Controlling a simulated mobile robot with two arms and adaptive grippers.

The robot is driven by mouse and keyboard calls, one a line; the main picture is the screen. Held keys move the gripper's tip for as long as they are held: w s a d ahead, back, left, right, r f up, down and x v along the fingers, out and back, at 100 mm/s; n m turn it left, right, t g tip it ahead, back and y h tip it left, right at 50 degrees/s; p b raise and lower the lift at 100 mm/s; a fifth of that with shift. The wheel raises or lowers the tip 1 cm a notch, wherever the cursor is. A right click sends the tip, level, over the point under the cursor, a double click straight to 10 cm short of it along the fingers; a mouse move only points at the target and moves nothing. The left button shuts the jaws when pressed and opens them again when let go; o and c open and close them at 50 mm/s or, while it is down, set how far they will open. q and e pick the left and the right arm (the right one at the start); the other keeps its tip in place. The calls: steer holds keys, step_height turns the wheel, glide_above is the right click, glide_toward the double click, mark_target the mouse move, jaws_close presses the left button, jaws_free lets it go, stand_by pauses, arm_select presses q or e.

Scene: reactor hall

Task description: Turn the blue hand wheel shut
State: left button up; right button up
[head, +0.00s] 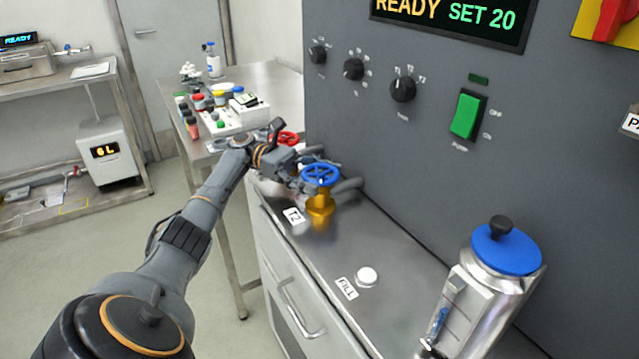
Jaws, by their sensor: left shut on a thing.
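The blue hand wheel (320,174) sits on a brass valve body (320,205) on the steel counter, by the label T2. My left arm reaches in from the lower left, and my left gripper (308,181) is at the left side of the wheel, shut on its rim. The fingertips are small and partly merge with the wheel in the picture. How far the wheel is turned cannot be told. My right gripper is not in view.
A red hand wheel (286,139) is just behind my left gripper. A grey panel (420,150) with knobs and a green switch (466,114) rises behind the counter. A steel vessel with a blue lid (506,250) stands at the right front. A white button (367,277) is on the counter.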

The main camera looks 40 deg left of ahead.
mark_target(321, 171)
arm_select(q)
steer(key=shift+g, duration=0.3)
steer(key=o, duration=1.2)
steer(key=shift+d, duration=0.15)
steer(key=shift+c, duration=0.2)
step_height(321, 171, up, 10)
